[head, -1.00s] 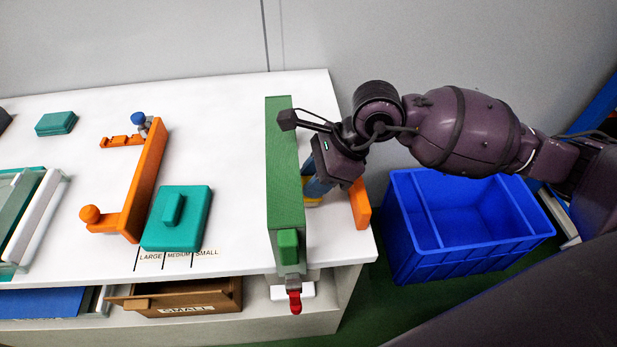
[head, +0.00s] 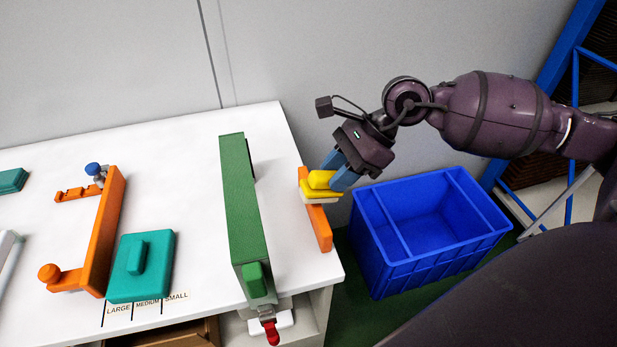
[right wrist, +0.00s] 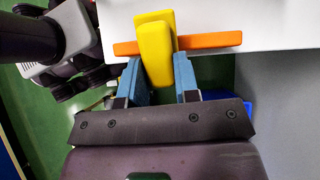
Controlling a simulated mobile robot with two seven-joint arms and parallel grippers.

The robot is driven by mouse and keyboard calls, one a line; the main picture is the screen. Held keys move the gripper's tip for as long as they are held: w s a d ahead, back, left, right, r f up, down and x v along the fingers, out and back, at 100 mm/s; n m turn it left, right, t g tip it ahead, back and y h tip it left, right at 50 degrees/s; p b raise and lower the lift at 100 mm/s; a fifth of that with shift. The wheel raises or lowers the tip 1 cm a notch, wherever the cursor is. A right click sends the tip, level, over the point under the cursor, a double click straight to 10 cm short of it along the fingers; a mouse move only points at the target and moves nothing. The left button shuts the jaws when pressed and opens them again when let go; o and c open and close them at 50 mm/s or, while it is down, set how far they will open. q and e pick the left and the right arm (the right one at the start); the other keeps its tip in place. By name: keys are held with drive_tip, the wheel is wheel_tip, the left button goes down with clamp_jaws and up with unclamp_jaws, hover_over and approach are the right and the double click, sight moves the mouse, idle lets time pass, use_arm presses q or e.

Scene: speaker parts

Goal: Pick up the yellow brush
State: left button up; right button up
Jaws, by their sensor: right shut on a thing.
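The yellow brush (head: 321,182) has a yellow body with a pale layer under it. My right gripper (head: 338,172) is shut on the brush and holds it at the right edge of the white table, over the upright orange piece (head: 318,226). In the right wrist view the yellow brush (right wrist: 158,55) sits between the two blue fingers of my right gripper (right wrist: 160,82), with the orange piece (right wrist: 210,40) beyond it. I cannot tell whether the brush touches the orange piece. My left gripper is not identifiable in the head view.
A long green block (head: 240,190) stands on the white table (head: 190,150) left of the brush. A teal lidded piece (head: 140,268) and an orange frame (head: 105,235) lie further left. An empty blue crate (head: 395,262) stands right of the table.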

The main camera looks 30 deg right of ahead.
use_arm(q)
drive_tip(key=shift+w+r+p, duration=0.2)
drive_tip(key=shift+r+p, duration=0.5)
drive_tip(key=shift+r, duration=0.05)
use_arm(e)
drive_tip(key=s+d+r+h, duration=0.2)
drive_tip(key=d+h, duration=0.1)
drive_tip(key=d, duration=0.8)
drive_tip(key=shift+s+d+g+h, duration=0.25)
drive_tip(key=shift+s+g+h, duration=0.05)
drive_tip(key=shift+s+g, duration=0.1)
drive_tip(key=o, duration=0.3)
clamp_jaws()
use_arm(q)
drive_tip(key=shift+r, duration=0.15)
